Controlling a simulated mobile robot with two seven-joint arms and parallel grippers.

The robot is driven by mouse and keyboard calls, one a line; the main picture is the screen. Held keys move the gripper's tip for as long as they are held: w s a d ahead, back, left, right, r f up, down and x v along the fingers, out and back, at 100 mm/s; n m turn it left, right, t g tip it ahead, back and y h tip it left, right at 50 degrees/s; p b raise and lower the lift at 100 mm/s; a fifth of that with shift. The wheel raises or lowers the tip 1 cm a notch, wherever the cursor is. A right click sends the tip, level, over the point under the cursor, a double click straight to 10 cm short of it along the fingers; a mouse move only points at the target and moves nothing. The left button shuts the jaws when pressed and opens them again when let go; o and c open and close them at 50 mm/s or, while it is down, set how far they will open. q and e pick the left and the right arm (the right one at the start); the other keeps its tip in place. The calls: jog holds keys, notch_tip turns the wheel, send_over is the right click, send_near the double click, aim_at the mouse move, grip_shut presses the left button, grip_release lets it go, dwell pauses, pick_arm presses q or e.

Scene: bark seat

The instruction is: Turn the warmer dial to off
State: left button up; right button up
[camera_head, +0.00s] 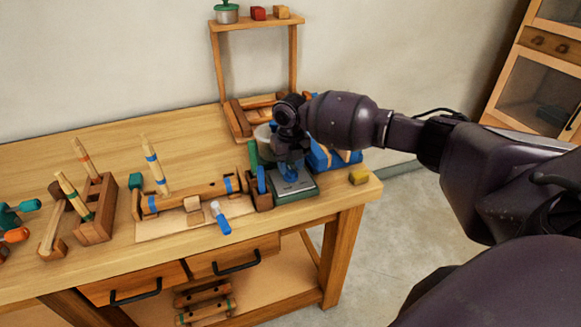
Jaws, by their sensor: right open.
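A small device with a grey top plate and a dark green base (295,192) stands near the right front of the workbench. It looks like the warmer. My right gripper (291,166) is open and points down over the back of this device, very close to it. Something blue shows at its fingertips; I cannot tell whether this is the dial or whether the fingers touch it. The dial and its setting cannot be made out, as the gripper and wrist cover that part. My left gripper is not in view.
A small wooden holder with green and blue tools (259,188) stands just left of the device. A wooden cradle (190,193) and a blue-handled tool (221,220) lie further left.

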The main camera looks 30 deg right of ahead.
aim_at(290, 170)
notch_tip(290, 170, up, 10)
jog(key=shift+f+p, duration=0.15)
jog(key=shift+p, duration=0.15)
dwell(0.3)
